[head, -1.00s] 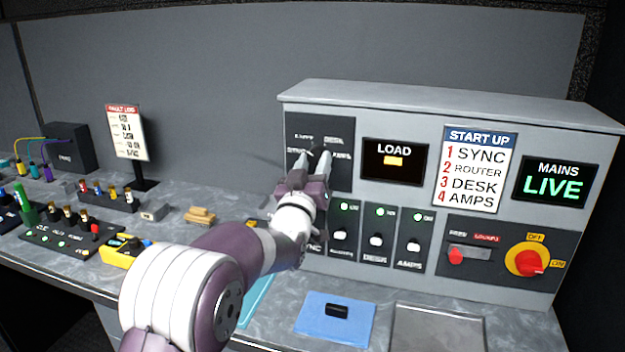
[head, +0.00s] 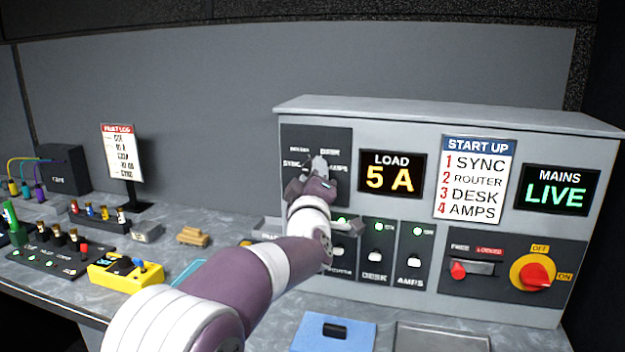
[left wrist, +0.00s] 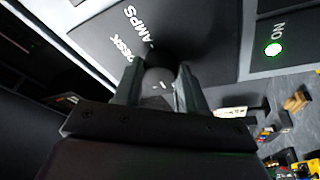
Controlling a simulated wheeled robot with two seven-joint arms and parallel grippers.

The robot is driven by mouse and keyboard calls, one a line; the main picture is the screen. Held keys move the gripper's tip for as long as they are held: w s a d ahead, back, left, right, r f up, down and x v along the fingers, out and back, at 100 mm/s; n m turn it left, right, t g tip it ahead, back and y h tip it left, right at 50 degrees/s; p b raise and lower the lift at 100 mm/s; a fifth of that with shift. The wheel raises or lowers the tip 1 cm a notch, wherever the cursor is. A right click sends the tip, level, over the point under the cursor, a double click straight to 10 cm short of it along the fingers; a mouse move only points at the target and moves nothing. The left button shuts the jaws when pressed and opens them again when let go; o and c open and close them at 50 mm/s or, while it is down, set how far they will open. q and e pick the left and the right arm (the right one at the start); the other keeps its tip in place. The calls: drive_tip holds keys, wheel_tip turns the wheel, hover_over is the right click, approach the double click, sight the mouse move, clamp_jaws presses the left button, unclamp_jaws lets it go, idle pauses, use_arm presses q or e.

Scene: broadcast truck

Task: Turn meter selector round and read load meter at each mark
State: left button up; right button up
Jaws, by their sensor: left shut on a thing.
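The meter selector knob (left wrist: 158,82) is a dark round knob on a dark plate (head: 290,138) at the cabinet's upper left. Labels ring it; DESK and AMPS read clearly in the left wrist view. My left gripper (head: 318,168) is shut on the knob, and its two fingers flank it in the left wrist view (left wrist: 160,90). The gripper hides most of the knob in the head view, so I cannot tell which mark it points to. The load meter (head: 391,175), right of the selector plate, reads 5 A in yellow. My right gripper is not in view.
Breaker switches (head: 375,255) with green lights sit under the meter, partly behind my arm. A START UP card (head: 474,178), a MAINS LIVE display (head: 559,189) and a red rotary switch (head: 535,275) are to the right. A blue mat (head: 310,338) lies in front.

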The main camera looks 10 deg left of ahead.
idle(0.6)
use_arm(q)
drive_tip(key=o, duration=1.1)
drive_tip(key=shift+a, duration=0.1)
drive_tip(key=shift+c, duration=0.2)
drive_tip(key=shift+s, duration=0.1)
drive_tip(key=b+v, duration=0.2)
drive_tip(key=v, duration=1)
drive_tip(key=shift+s, duration=0.3)
